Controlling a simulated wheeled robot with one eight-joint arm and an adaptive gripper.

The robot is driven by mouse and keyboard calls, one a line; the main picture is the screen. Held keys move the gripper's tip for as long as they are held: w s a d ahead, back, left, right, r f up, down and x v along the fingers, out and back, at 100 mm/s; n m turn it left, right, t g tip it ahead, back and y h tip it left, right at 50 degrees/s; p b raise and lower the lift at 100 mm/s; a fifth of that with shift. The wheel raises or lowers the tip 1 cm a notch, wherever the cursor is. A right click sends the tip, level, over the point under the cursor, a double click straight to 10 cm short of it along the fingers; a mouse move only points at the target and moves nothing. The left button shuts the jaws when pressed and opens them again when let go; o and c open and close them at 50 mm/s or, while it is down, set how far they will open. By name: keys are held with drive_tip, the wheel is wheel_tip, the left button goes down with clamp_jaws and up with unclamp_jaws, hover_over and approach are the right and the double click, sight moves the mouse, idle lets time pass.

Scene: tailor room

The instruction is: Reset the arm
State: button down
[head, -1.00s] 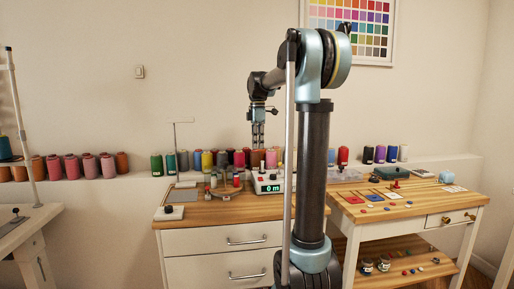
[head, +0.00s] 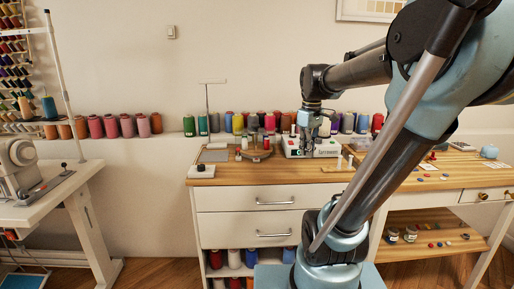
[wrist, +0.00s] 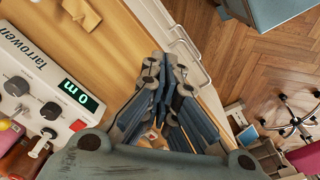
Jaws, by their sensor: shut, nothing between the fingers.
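My gripper (head: 308,143) hangs pointing down from my bent arm in the head view, in front of the white device with a display (head: 325,148) on the wooden cabinet top (head: 235,176). In the wrist view my gripper (wrist: 163,68) has its dark fingers together, with nothing between them. The fingers show above the cabinet's front edge and drawer handles. The device (wrist: 35,85) lies to their left there, with knobs and a green lit readout. My arm crosses the right half of the head view and hides part of the tables.
Thread spools (head: 125,125) line the wall ledge. A round stand with small spools (head: 256,153) sits left of the device. A sewing machine (head: 20,165) stands on a white table at left. A second wooden table (head: 440,185) at right holds small items. Floor between left table and cabinet is clear.

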drive_tip(key=s+d+f+m+t, duration=0.1)
drive_tip(key=s+f+m, duration=0.7)
drive_tip(key=s+f, duration=0.5)
wheel_tip(320, 180, down, 3)
drive_tip(key=shift+s+f, duration=0.15)
drive_tip(key=shift+s, duration=0.25)
drive_tip(key=shift+d, duration=0.1)
drive_tip(key=shift+w+f, duration=0.2)
drive_tip(key=shift+w, duration=0.2)
